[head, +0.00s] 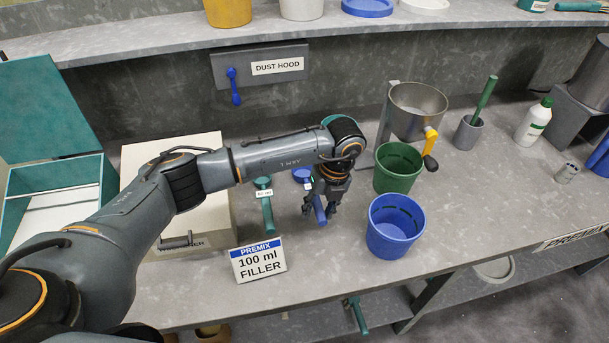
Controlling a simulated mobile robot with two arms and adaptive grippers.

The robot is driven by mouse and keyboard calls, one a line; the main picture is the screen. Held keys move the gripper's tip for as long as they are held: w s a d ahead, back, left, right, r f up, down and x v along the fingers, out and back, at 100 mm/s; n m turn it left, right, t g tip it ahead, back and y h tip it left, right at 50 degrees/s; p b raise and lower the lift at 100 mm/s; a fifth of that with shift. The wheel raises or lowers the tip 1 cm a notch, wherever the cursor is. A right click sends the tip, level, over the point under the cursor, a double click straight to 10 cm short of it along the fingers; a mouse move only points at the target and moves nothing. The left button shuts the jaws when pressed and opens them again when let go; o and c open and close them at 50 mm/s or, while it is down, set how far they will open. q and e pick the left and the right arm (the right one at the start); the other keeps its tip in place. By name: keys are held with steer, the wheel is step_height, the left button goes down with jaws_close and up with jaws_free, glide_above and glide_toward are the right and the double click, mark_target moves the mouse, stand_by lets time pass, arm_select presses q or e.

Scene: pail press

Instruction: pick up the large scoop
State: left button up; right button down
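A blue scoop (319,211) lies on the grey counter, its round bowl pointing away from me and its handle towards the front. A green scoop (267,214) with a small white label lies to its left. I cannot tell by size or label which is the large one. My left gripper (320,209) points down over the blue scoop's handle. Its fingers look spread, one on each side of the handle, with gaps between. The gripper hides part of the handle. My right gripper is not in view.
A blue pail (393,228) and a green pail (397,169) stand close on the right. Behind them is a metal hopper (416,112) with a yellow lever. A "PREMIX 100 ml FILLER" sign (258,261) stands in front. A beige box (208,219) is left.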

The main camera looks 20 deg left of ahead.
arm_select(q)
jaws_close()
